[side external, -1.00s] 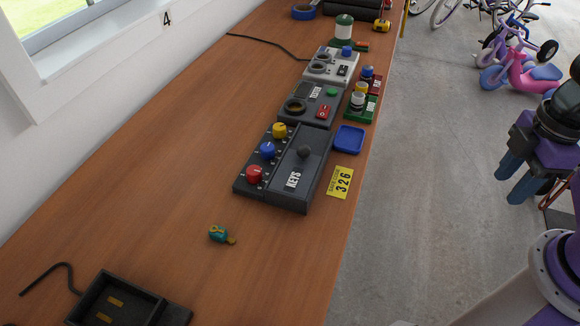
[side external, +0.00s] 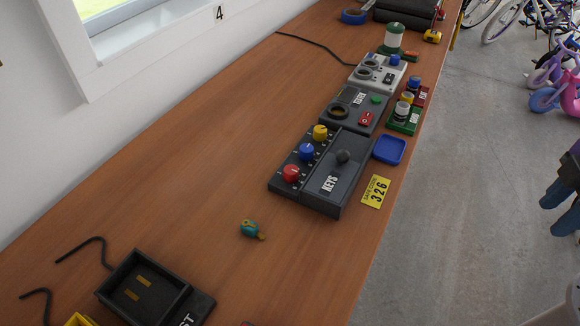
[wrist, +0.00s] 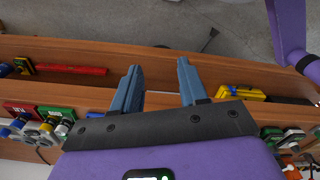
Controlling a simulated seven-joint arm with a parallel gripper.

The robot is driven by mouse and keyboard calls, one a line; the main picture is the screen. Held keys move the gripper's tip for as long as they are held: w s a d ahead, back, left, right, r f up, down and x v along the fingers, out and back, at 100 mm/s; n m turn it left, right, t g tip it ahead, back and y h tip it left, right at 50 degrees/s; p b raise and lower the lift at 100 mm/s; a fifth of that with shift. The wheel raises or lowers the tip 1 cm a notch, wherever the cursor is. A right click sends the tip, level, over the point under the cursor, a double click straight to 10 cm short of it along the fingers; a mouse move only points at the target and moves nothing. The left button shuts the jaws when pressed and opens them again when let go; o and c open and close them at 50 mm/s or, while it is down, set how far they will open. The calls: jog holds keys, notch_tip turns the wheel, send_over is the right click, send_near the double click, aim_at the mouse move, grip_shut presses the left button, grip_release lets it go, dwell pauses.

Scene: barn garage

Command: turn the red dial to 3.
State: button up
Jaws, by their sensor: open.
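Small marks ring the dials, too small to read. A yellow card (side external: 376,191) reading "SAFE CODE 326" lies right of the box. My gripper (side external: 551,213) is at the right edge of the side view, over the floor and well away from the box. In the wrist view my gripper (wrist: 160,82) has its two blue fingers apart with nothing between them.
A blue tray (side external: 390,149) sits beside the box. A tester box (side external: 352,112) and a pale box (side external: 378,75) stand behind it. A small teal object (side external: 251,229) and a black tray (side external: 144,287) lie nearer. The left stretch of the bench (side external: 190,170) is clear.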

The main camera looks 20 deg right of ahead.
jog(key=shift+o, duration=0.9)
jog(key=shift+w+a, duration=0.1)
notch_tip(320, 180, up, 9)
jog(key=m, duration=1)
send_over(290, 169)
jog(key=shift+h, duration=0.4)
notch_tip(290, 169, down, 18)
jog(key=shift+r, duration=0.1)
jog(key=c, duration=1.1)
